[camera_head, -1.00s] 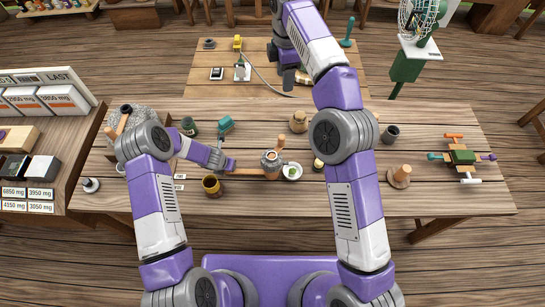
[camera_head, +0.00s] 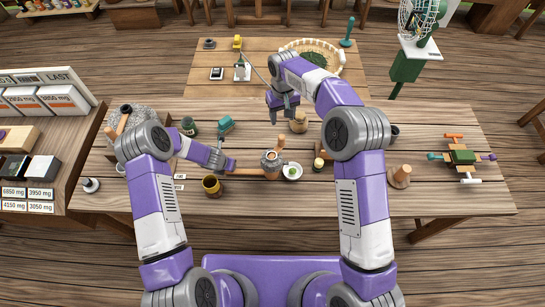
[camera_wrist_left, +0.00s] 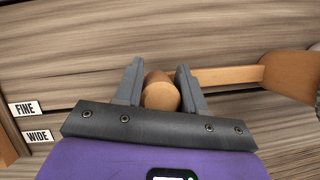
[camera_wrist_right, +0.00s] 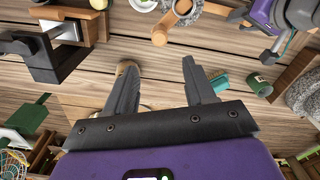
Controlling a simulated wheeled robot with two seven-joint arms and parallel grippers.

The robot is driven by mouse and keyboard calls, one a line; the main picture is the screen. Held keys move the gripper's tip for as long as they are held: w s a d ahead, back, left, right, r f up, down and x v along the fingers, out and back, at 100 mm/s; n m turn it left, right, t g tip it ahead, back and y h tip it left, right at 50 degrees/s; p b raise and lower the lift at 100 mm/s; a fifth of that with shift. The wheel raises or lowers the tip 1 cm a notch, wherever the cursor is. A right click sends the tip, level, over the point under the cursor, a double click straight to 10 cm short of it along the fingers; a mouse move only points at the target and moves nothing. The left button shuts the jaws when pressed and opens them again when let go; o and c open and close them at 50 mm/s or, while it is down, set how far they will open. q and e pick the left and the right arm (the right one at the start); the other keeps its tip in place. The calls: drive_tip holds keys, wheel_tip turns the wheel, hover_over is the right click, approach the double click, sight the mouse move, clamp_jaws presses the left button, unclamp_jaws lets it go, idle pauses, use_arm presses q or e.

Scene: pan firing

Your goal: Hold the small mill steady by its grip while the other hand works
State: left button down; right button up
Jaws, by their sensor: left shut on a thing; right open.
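The small mill (camera_head: 271,160) stands near the middle of the table, with its wooden grip bar (camera_head: 245,171) reaching left. My left gripper (camera_head: 229,163) is shut on the round end of that grip (camera_wrist_left: 160,94), which sits between both fingers in the left wrist view. My right gripper (camera_head: 281,118) is open and empty, above the table beyond the mill. In the right wrist view, the mill (camera_wrist_right: 182,14) and a wooden knob on it (camera_wrist_right: 160,36) show past the open fingers (camera_wrist_right: 158,68).
A small white dish with green contents (camera_head: 292,171) is just right of the mill. A tan jar (camera_head: 299,123) stands near my right gripper. A brass-coloured pot (camera_head: 212,186) is front left. A large basket of green leaves (camera_head: 318,52) is on the back table.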

sight(282, 135)
drive_tip(key=shift+s+f+m, duration=0.15)
drive_tip(key=shift+f+m, duration=0.25)
drive_tip(key=shift+f, duration=0.4)
wheel_tip(282, 135, down, 11)
drive_tip(key=shift+f, duration=0.1)
clamp_jaws()
